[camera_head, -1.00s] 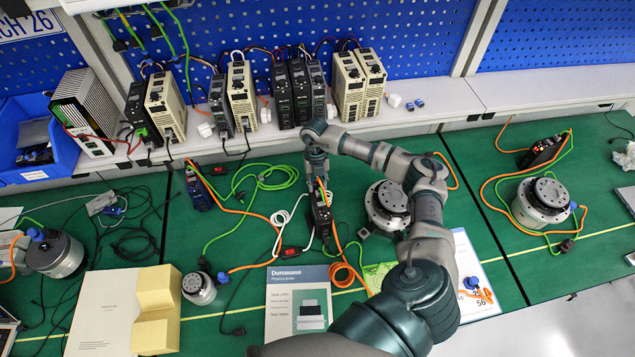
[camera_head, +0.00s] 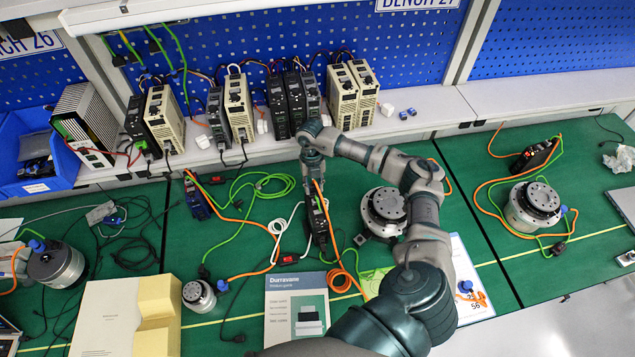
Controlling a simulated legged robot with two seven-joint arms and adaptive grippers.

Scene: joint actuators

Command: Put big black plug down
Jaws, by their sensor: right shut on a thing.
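My right arm comes in from the bottom and reaches to the back of the green bench. My right gripper (camera_head: 314,176) points down at the top end of an upright black drive unit (camera_head: 318,214). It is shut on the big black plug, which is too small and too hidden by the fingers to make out. An orange cable runs close by the fingertips. I cannot tell whether the plug touches the drive unit or the bench. My left gripper is not in view.
A round silver actuator (camera_head: 384,212) stands right of the gripper, partly behind my arm. A white cable and red switch (camera_head: 289,260) lie to the left. A booklet (camera_head: 296,308) lies in front. Several drive units (camera_head: 293,100) line the back shelf. Green bench right of the arm has free room.

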